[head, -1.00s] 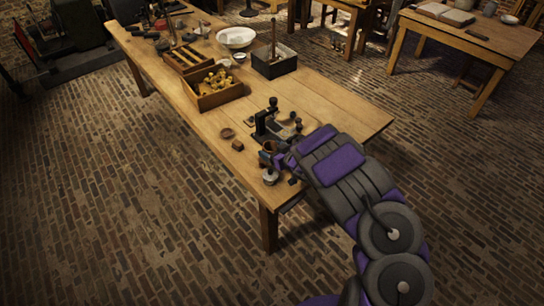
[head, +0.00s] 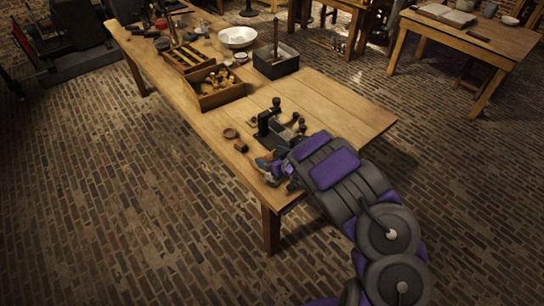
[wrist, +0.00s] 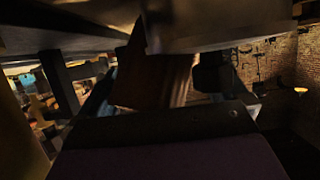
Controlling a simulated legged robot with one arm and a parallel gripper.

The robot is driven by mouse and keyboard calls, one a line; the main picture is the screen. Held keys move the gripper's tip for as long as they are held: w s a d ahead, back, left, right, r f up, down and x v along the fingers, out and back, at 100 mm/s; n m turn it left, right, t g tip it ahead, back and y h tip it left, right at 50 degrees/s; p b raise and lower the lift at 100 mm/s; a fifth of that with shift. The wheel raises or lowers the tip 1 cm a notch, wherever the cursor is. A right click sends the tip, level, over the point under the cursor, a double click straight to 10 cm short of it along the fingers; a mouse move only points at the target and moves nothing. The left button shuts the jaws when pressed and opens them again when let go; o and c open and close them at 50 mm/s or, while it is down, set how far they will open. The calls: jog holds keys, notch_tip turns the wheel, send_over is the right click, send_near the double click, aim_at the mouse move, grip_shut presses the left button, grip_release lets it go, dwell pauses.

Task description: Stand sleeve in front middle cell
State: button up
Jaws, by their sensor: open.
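My gripper (head: 273,170) is low over the near end of the long wooden table (head: 340,100). In the wrist view the jaws (wrist: 165,85) are open, one finger on each side of a brown upright thing (wrist: 160,75). This may be the sleeve, but the view is too dark and close to tell, and I cannot tell whether the fingers touch it. A pale, blurred thing (wrist: 215,25) hangs across the top. I cannot make out the front middle cell; my arm and gripper hide part of the table's near end.
A black stand-like device (head: 268,122) is just behind my gripper. A small brown block (head: 241,147) and a round ring or dish (head: 231,133) lie to its left. Farther back are a wooden box (head: 218,99), a dark bin (head: 276,67) and a white bowl (head: 237,37). The table's right side is clear.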

jog(key=shift+a, duration=0.45)
jog(key=s+d, duration=0.1)
jog(key=s+d+r, duration=0.1)
jog(key=s+d+p, duration=0.1)
jog(key=shift+s+d+r, duration=0.1)
jog(key=shift+d+r, duration=0.2)
jog(key=shift+r, duration=0.1)
jog(key=p+v, duration=0.1)
jog(key=v, duration=0.6)
jog(key=shift+s+p, duration=0.3)
